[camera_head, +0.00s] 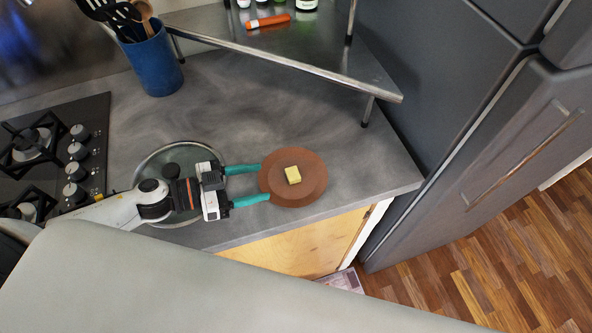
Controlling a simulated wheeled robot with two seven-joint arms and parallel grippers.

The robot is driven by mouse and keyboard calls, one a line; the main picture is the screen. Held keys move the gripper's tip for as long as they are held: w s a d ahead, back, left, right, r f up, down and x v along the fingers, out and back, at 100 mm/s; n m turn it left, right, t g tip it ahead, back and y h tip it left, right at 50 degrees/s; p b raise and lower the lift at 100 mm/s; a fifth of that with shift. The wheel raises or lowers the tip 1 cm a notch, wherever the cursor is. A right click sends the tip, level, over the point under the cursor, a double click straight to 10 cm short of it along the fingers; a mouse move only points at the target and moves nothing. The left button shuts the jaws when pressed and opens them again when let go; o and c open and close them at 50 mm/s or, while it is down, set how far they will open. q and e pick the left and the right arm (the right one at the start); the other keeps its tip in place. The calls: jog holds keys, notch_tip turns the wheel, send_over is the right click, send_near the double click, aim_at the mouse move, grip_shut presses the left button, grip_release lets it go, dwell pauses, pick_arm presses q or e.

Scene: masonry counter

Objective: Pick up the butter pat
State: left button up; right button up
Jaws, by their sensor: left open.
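The butter pat (293,175) is a small pale yellow block. It sits near the middle of a round brown plate (310,190) on the grey counter. My left gripper (265,183) comes in from the left with its two teal fingers spread apart. The fingertips are at the plate's left edge, and the butter pat lies to the right of them, between their lines but not between the tips. Nothing is held in the left gripper. I cannot tell whether the fingertips touch the plate. My right gripper is not in view.
A glass lid (150,170) with a dark knob lies partly under my left arm. A gas hob (50,150) is at the left. A blue utensil pot (153,65) and a metal corner shelf (290,50) stand behind. The counter's front edge is close to the plate.

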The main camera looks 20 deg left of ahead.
aim_at(290, 174)
pick_arm(q)
jog(key=shift+w+d+f, duration=0.2)
jog(key=shift+w+f, duration=0.1)
jog(key=shift+w, duration=0.15)
jog(key=shift+w+d+f, duration=0.2)
jog(key=shift+w+f, duration=0.05)
jog(key=shift+w, duration=0.2)
jog(key=shift+w+d, duration=0.2)
jog(key=shift+d, duration=0.1)
jog(key=shift+d+p, duration=0.4)
jog(key=shift+p, duration=0.05)
jog(key=p+x, duration=0.1)
jog(key=x, duration=0.4)
jog(key=shift+w+a+f, duration=0.15)
jog(key=shift+w+a, duration=0.05)
jog(key=shift+s, duration=0.1)
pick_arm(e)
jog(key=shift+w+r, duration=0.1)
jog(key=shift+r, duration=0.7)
pick_arm(q)
jog(key=c, duration=1)
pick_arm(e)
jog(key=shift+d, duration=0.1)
